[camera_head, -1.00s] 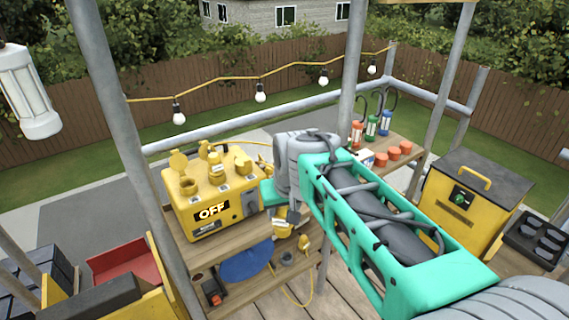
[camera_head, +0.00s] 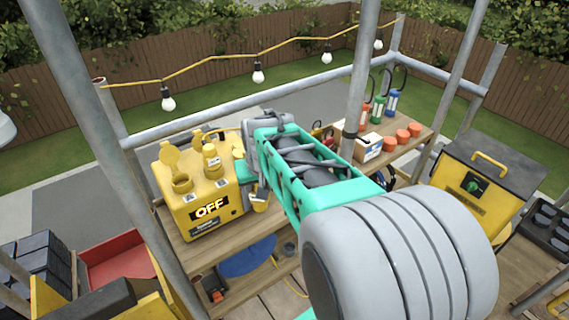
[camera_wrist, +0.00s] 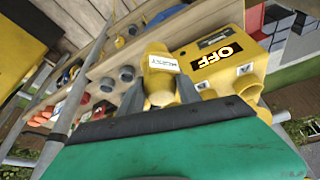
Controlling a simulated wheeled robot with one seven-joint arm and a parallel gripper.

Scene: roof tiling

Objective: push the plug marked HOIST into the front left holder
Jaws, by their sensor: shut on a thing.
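The yellow plug (camera_head: 260,200) hangs at my gripper (camera_head: 258,186), just right of the yellow box marked OFF (camera_head: 208,229). In the wrist view the plug (camera_wrist: 158,84) carries a white label whose small lettering I cannot read for certain. My gripper is shut on it; its fingertips are mostly hidden by my arm. The front left holder (camera_head: 181,184) is a round socket on the box top with its lid (camera_head: 169,153) raised. A yellow plug with a pale label (camera_head: 211,158) stands upright in the holder to its right. The back holders are partly hidden.
The box stands on a wooden bench (camera_head: 190,248). A grey post (camera_head: 358,80) rises behind my arm. Orange caps (camera_head: 403,136) and coloured bottles (camera_head: 378,110) stand on the back right of the bench. A blue round thing (camera_head: 248,258) lies on the lower shelf.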

